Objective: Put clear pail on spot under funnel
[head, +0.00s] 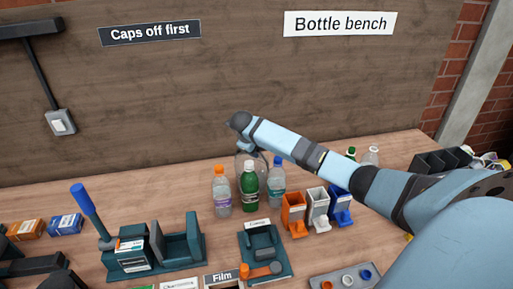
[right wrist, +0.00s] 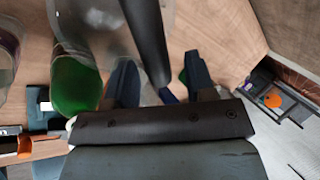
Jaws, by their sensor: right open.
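A clear, see-through vessel (head: 240,164), which looks like the clear pail, stands behind the bottles at the back of the bench and is partly hidden. It also seems to show in the right wrist view (right wrist: 95,25), with a dark bar beside it. My right gripper (head: 247,147) is at the top of this vessel. In the right wrist view its jaws (right wrist: 160,85) are apart, with the dark bar reaching toward the gap between them. I cannot make out the funnel or the spot under it. Dark parts at the lower left may be my left gripper (head: 45,266); its jaws are unclear.
An orange-capped bottle (head: 221,190), a green bottle (head: 249,188) and a blue-capped bottle (head: 276,182) stand close in front of the vessel. Orange, white and blue dispensers (head: 317,203) stand to the right. Teal fixtures (head: 170,253) and a grey cap tray (head: 345,282) are nearer.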

